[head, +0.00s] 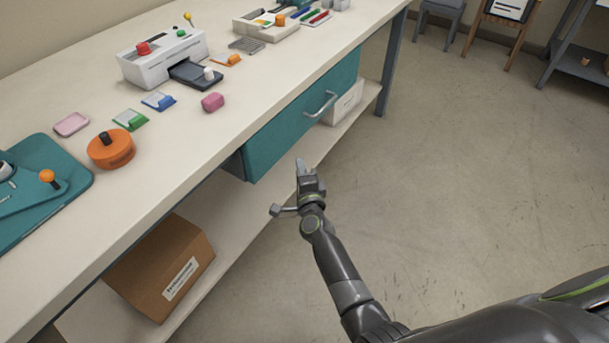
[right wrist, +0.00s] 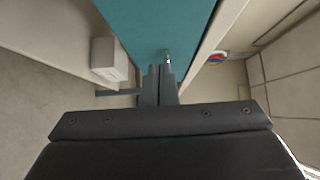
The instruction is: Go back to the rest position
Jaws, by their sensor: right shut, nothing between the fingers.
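My right gripper (head: 300,166) is shut and empty in the head view. It hangs in front of the workbench, just right of the teal drawer's (head: 285,123) lower left end and apart from the drawer handle (head: 321,104). In the right wrist view the two fingers (right wrist: 160,72) are together, with the teal drawer front (right wrist: 150,22) beyond them. My left gripper is not in view.
The workbench top (head: 180,140) holds a white laminator (head: 150,66), an orange round item (head: 111,149) and small cards. A cardboard box (head: 165,265) sits on the lower shelf. Open floor (head: 460,170) lies to the right.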

